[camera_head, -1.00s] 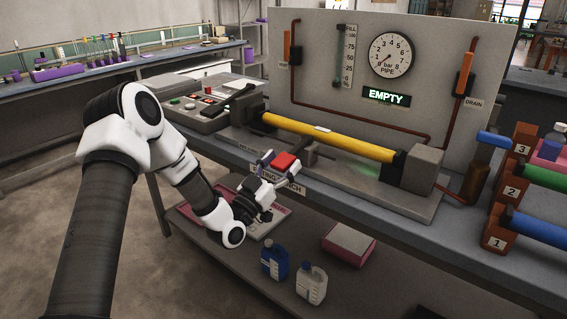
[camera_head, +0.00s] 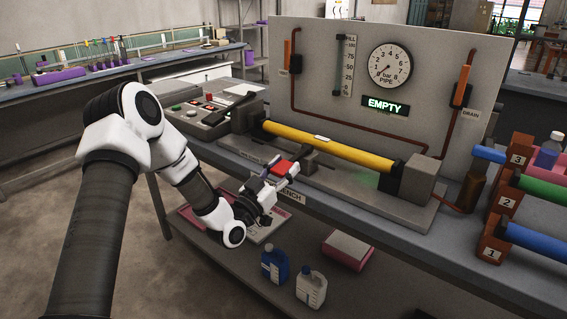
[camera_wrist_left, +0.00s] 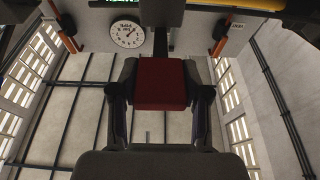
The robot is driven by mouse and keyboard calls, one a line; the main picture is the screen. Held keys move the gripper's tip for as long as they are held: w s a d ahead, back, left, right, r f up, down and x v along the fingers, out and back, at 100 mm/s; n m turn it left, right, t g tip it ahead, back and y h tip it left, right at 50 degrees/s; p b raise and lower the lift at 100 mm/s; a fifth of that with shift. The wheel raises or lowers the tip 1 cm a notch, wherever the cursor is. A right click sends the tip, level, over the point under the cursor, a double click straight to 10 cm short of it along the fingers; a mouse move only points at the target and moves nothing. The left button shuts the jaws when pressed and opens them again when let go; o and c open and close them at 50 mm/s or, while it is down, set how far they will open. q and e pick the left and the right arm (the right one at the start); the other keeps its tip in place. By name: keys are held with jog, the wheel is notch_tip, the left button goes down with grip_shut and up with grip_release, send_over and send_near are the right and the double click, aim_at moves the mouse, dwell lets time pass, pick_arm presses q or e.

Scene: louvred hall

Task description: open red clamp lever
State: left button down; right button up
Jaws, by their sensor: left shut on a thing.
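The red clamp lever (camera_head: 285,168) sticks out from the front of the testing bench, below the yellow pipe (camera_head: 330,146). My left gripper (camera_head: 279,172) is at its red end, with the fingers closed on it. In the left wrist view the red block (camera_wrist_left: 160,82) sits between the two dark fingers of the gripper (camera_wrist_left: 160,95), which touch its sides. The lever's dark arm runs back towards the clamp under the pipe. The clamp's inner parts are too small to tell. My right gripper is in neither view.
The panel behind the pipe has a gauge (camera_head: 390,66) and a display (camera_head: 386,104) reading EMPTY. A control box (camera_head: 205,115) stands left of the pipe. Bottles (camera_head: 311,288) stand on the lower shelf. Numbered racks (camera_head: 490,247) hold coloured pipes on the right.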

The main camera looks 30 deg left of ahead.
aim_at(285, 165)
pick_arm(q)
notch_tip(285, 165, up, 5)
jog(key=g+p, duration=0.4)
jog(key=p, duration=0.6)
jog(key=shift+w+y+p, duration=0.15)
jog(key=shift+y+p, duration=0.15)
jog(key=shift+w+g+p, duration=0.15)
jog(key=shift+g+p, duration=0.15)
jog(key=shift+p, duration=0.15)
jog(key=shift+w+r, duration=0.2)
jog(key=shift+r, duration=0.3)
jog(key=c, duration=0.6)
grip_release()
jog(key=shift+o, duration=0.3)
